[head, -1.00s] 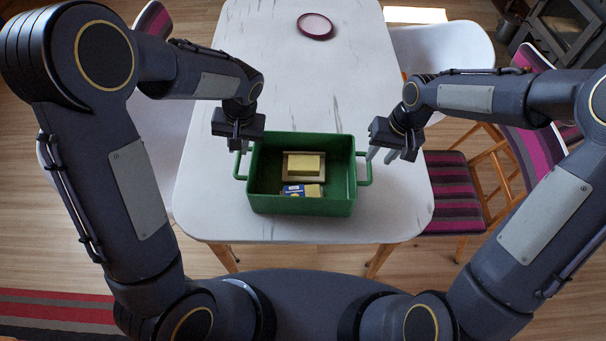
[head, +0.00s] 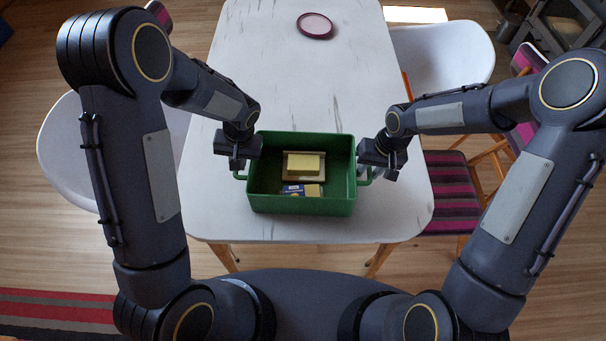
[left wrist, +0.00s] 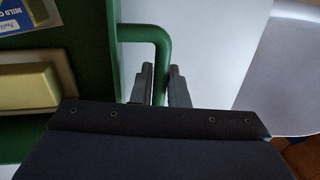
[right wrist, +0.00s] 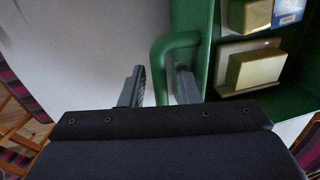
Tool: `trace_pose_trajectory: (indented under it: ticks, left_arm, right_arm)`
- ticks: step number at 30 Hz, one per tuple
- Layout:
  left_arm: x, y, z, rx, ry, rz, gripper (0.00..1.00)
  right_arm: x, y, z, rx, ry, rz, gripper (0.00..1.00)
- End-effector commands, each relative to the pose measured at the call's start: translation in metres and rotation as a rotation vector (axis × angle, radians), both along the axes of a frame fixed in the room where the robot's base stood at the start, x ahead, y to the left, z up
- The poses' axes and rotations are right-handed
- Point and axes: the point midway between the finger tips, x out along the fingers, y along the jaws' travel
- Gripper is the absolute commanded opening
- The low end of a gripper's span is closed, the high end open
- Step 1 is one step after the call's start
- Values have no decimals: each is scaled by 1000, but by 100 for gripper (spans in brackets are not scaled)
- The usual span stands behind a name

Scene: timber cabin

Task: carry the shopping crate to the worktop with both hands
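The green shopping crate (head: 302,205) stands upright on the near end of the white table. A yellow block (head: 303,164) on a pale base and a blue-and-yellow packet (head: 296,190) lie inside.
The white tabletop (head: 290,85) is clear beyond the crate, apart from a dark red-rimmed plate (head: 315,26) at the far end. White chairs stand at the left (head: 75,150) and right (head: 445,55). A striped-seat chair (head: 455,190) stands close on the right.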

Motion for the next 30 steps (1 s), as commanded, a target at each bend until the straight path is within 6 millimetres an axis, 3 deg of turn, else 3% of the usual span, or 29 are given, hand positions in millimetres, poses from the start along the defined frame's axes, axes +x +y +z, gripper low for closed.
trace_pose_trajectory:
  ticks: [1,3,6,20,30]
  left_arm:
    - [0,0,0,0,0,0,7]
    - [0,0,0,0,0,0,0]
    - [0,0,0,0,0,0,0]
    - [1,0,3,0,-2,0,0]
    - [1,0,27,0,-2,0,0]
  right_arm:
    - [0,0,0,0,0,0,22]
    - [0,0,0,0,0,0,13]
    - [0,0,0,0,0,0,0]
    - [1,0,2,1,-2,1,0]
    - [1,0,27,1,-2,1,0]
